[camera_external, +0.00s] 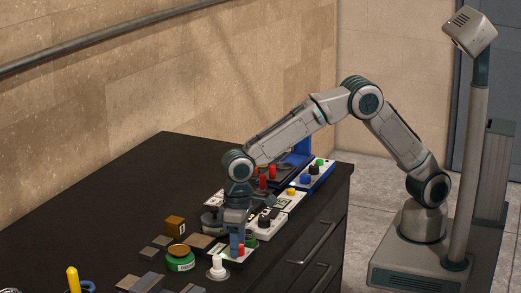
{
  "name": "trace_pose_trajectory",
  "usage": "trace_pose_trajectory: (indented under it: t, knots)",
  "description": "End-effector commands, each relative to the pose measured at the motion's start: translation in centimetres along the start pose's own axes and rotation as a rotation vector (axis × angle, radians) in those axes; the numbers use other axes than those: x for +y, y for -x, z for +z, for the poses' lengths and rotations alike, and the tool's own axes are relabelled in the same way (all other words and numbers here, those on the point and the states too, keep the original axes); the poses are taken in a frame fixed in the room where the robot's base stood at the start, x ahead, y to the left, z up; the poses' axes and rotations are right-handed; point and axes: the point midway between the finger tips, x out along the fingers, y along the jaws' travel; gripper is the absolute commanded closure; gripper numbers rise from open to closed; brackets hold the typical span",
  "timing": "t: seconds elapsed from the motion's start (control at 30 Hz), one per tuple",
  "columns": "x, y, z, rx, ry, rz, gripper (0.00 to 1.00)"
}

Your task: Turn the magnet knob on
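My arm reaches over the black-topped bench from the right, and my gripper (238,252) points down near the front edge. Its fingertips are low over a small panel with a red part beside them. They are too small to show whether they are apart or closed on something. A white control panel (290,201) with dark knobs (265,220) and a yellow button (291,190) lies just behind and right of my gripper. I cannot tell which knob is the magnet knob or how it is turned.
A blue machine with a white panel (318,177) stands at the bench's right end. A green round tin (180,260), a brown box (175,226), grey blocks (146,283) and a white knob-like piece (217,266) lie left of my gripper. The bench's back left (170,165) is clear.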

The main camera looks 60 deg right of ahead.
Motion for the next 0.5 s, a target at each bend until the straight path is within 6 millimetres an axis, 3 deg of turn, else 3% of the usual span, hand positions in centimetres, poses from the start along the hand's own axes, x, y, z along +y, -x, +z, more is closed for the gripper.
trace_pose_trajectory:
  t: [0.27, 0.5]
  knots:
    - [0.0, 0.3, 0.0, -0.001, 0.0, 0.001, 0.47]
    - [0.0, 4.3, -0.1, 0.003, 0.0, -0.002, 0.47]
